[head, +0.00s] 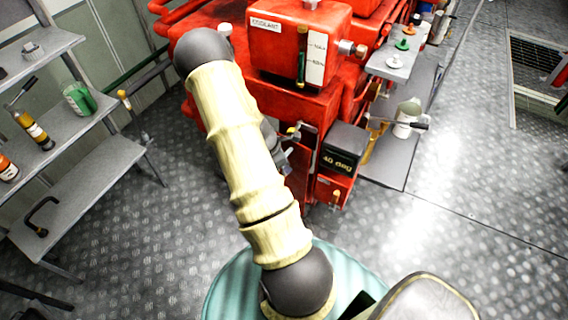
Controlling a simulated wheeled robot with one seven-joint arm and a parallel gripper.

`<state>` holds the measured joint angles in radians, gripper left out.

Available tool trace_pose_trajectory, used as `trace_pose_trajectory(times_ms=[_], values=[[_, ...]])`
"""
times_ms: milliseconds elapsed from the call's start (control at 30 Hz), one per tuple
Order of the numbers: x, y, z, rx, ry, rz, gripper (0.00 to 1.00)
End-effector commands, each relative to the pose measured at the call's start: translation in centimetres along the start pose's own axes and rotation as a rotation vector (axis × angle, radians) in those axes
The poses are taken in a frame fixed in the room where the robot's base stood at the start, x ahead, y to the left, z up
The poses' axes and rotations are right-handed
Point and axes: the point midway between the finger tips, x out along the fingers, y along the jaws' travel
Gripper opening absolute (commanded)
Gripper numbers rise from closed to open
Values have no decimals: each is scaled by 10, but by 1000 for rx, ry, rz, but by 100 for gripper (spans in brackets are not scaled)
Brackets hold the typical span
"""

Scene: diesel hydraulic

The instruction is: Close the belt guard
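The red diesel engine (290,100) stands ahead of me, with a tank labelled COOLANT on top. I cannot pick out the belt guard for certain. A narrow red panel with a yellow-tipped fitting (293,131) is low on the engine's near side, partly behind my arm. To its right is a dark box marked "40 deg" (343,148) above a small red block. Grey parts that appear to be my gripper (285,160) show just right of my cream arm, close to that panel. The arm hides most of them, so their opening and any contact cannot be seen.
Grey shelves (95,170) with bottles and tools stand at the left. A small grey tray (397,66) with coloured caps juts from the engine's right. A white can (407,118) stands on a dark mat (385,170) beside it. The right floor is mostly clear.

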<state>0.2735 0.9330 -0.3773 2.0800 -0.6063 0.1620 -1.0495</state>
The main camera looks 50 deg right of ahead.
Motion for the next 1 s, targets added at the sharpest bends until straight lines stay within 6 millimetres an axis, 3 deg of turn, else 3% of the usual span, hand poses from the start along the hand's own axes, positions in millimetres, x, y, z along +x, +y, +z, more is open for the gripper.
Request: trace_pose_trajectory(times_ms=[467, 667, 1000], values=[[-5, 0, 2, 7, 1, 0, 34], [-28, 0, 0, 6, 3, 4, 34], [-85, 0, 1, 5, 2, 4, 34]])
